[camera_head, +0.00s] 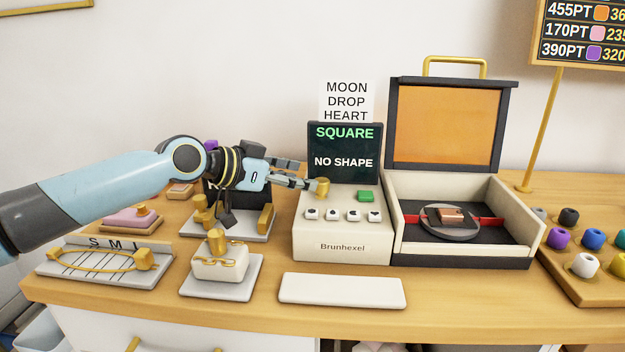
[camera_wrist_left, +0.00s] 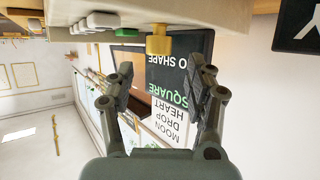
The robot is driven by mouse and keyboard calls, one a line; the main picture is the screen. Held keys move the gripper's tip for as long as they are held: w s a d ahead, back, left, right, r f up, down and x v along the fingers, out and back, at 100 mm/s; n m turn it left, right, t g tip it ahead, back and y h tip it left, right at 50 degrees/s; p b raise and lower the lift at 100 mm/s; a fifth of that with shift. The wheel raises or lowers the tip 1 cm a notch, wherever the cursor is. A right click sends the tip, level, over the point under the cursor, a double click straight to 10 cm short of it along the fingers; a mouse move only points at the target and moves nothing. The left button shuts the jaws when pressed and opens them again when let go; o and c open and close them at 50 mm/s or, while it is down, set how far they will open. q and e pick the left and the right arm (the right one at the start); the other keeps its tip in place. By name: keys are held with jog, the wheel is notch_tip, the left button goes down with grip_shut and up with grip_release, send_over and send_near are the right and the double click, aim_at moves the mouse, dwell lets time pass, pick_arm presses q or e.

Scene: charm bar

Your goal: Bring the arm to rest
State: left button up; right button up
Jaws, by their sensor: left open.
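My left arm comes in from the left in the head view. Its gripper (camera_head: 294,173) is open and empty, in front of the cream Brunhexel machine (camera_head: 342,234) near a gold knob (camera_head: 322,187) on its top left. In the left wrist view the two fingers of the left gripper (camera_wrist_left: 163,95) stand apart, with the gold knob (camera_wrist_left: 159,40) beyond them. The dark screen (camera_head: 344,148) reads "SQUARE" and "NO SHAPE". My right gripper is in neither view.
Several coloured beads sit on a wooden tray (camera_head: 580,292) at right. A white block on a grey base (camera_head: 245,285) and a sizing board (camera_head: 75,270) stand at left.

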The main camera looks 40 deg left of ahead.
pick_arm(q)
jog(key=shift+s+r, duration=0.25)
jog(key=shift+s, duration=0.25)
jog(key=shift+a, duration=0.1)
